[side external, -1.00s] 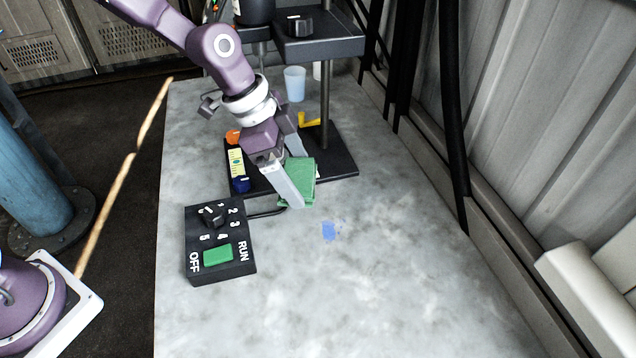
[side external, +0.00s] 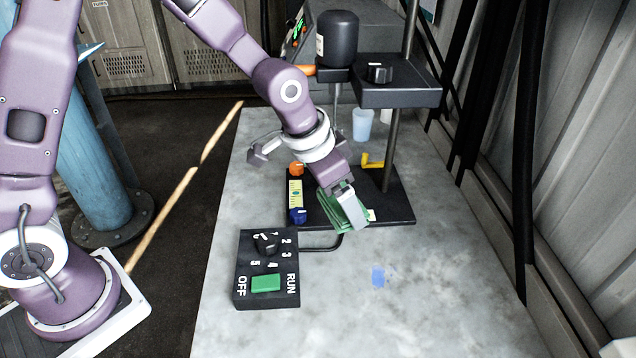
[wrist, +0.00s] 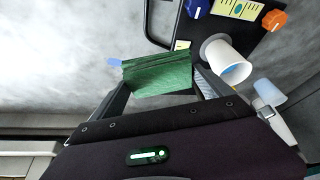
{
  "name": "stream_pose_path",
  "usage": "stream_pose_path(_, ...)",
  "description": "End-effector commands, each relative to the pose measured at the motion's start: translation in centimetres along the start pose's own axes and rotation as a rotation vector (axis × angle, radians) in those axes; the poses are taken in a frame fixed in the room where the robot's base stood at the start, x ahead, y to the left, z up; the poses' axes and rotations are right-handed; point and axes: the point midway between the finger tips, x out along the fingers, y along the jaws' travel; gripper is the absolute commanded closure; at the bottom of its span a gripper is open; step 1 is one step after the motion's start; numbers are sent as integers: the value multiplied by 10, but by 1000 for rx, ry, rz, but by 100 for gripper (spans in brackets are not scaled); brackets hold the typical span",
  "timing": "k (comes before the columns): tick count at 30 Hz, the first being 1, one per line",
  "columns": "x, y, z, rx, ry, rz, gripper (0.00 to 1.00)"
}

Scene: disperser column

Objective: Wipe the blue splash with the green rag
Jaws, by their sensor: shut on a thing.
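The green rag (side external: 345,210) is pinched between the fingers of my gripper (side external: 345,205), beside the front edge of the disperser's black base. In the wrist view the rag (wrist: 158,75) spans the gap between both fingers (wrist: 160,88), folded in layers. I cannot tell whether its lower edge touches the table. The blue splash (side external: 378,277) is a small flat patch on the grey marbled table, in front of and to the right of the rag, apart from it. In the wrist view the splash (wrist: 114,62) shows just past the rag's left corner.
The black control box (side external: 267,268) with knob and green button stands left of the splash, its cable running to the base (side external: 395,205). The stand's post (side external: 391,150) and motor head (side external: 397,94) rise behind my gripper. A cup (side external: 362,124) stands behind. The table right of the splash is clear.

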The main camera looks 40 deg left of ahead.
Motion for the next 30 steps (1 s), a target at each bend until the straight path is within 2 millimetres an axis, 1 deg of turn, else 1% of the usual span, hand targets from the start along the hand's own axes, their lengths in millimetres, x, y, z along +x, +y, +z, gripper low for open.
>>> stream_pose_path(1, 5, 11, -5, 45, -1, 20, 48)
stream_pose_path(6, 17, 50, -19, 210, -1, 89, 48)
stream_pose_path(9, 22, 68, -25, 283, 0, 119, 48)
stream_pose_path(11, 24, 75, -27, 309, -1, 129, 48)
stream_pose_path(17, 29, 78, -26, 322, -1, 134, 48)
stream_pose_path(30, 64, 77, -11, 321, -4, 134, 48)
